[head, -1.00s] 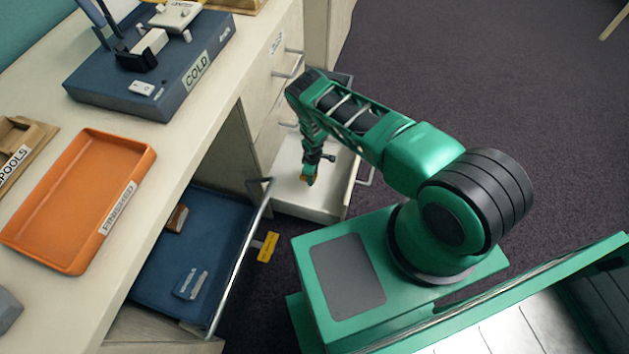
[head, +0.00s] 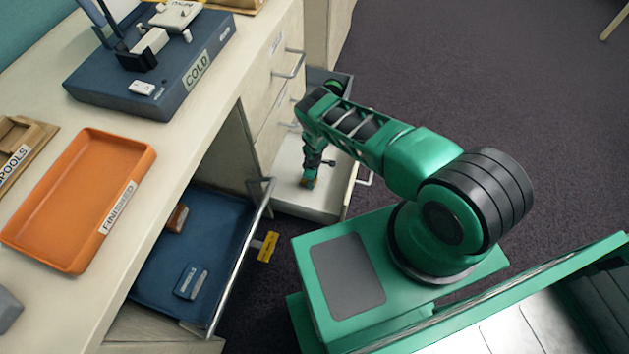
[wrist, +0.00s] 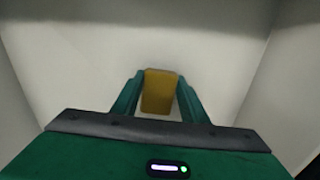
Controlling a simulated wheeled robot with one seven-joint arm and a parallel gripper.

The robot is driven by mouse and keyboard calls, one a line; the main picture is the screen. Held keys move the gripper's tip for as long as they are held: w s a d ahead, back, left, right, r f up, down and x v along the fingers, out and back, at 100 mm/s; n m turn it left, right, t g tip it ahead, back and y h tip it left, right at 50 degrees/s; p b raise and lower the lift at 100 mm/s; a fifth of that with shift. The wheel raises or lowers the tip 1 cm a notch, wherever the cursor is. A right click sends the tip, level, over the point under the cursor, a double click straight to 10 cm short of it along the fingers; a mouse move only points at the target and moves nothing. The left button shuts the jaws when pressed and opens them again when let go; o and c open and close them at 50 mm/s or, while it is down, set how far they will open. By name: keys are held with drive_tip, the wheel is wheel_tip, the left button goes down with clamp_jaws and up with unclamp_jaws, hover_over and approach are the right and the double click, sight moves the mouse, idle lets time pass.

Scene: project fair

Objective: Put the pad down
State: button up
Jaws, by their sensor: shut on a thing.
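The pad (wrist: 160,88) is a yellow-brown block seen in the wrist view between the two green fingers of my gripper (wrist: 158,100). The gripper is shut on it. In the head view my gripper (head: 309,177) points down inside an open pale drawer (head: 325,208), and only a small bit of the pad shows at the fingertips. The wrist view shows pale drawer walls around the pad. I cannot tell whether the pad touches the drawer floor.
An open blue-lined drawer (head: 218,232) with a brown item (head: 177,218) and a grey-blue item (head: 190,282) is at left. A yellow tag (head: 267,247) shows beside it. On the counter are an orange FINISHED tray (head: 75,200) and a blue COLD box (head: 120,95).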

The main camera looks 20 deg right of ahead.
drive_tip(key=shift+f, duration=0.3)
drive_tip(key=o, duration=1.1)
drive_tip(key=shift+r, duration=0.1)
wheel_tip(320, 180, up, 12)
drive_tip(key=shift+s+a+f, duration=0.15)
drive_tip(key=shift+a+f, duration=0.05)
drive_tip(key=shift+f, duration=0.05)
